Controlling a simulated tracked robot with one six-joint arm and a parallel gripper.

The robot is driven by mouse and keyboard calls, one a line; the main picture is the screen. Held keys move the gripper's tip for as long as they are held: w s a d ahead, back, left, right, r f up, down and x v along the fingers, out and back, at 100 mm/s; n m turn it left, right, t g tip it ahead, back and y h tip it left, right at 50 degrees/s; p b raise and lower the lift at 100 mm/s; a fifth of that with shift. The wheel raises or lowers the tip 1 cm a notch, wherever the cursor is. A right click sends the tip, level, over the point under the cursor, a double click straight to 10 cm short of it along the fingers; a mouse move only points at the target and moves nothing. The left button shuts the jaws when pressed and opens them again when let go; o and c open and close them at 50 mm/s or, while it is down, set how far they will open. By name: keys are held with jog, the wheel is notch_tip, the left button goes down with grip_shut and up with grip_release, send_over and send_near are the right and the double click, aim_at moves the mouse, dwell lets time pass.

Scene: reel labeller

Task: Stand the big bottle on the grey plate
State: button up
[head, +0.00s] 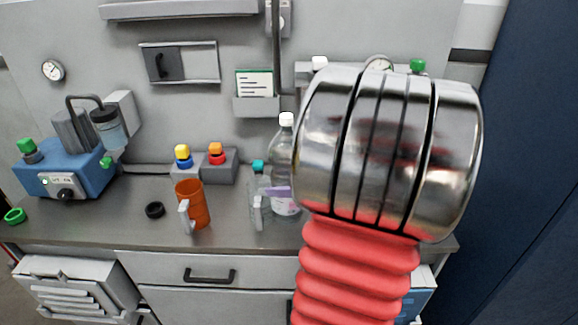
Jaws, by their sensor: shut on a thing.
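The big bottle (284,150) is clear with a white cap and stands about upright towards the back of the counter. Its right side is hidden by my arm. My gripper (278,191) is mostly hidden behind my arm. Only a lavender piece that looks like a finger shows, lying across the lower part of the bottle, and the jaws are shut on it. Whether the bottle's base touches the counter is hard to tell. I cannot make out the grey plate; it may be behind my arm.
A clear vessel with a pale handle (258,214) is close left of the bottle. Farther left are an orange mug (196,204), a black ring (155,210) and a blue machine (75,178). A grey button box (220,172) stands behind. Counter (110,218) at front left is clear.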

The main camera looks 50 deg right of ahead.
jog(key=shift+f, duration=0.8)
jog(key=shift+f, duration=1.9)
jog(key=o, duration=2.1)
jog(key=shift+f, duration=0.1)
jog(key=v, duration=1.2)
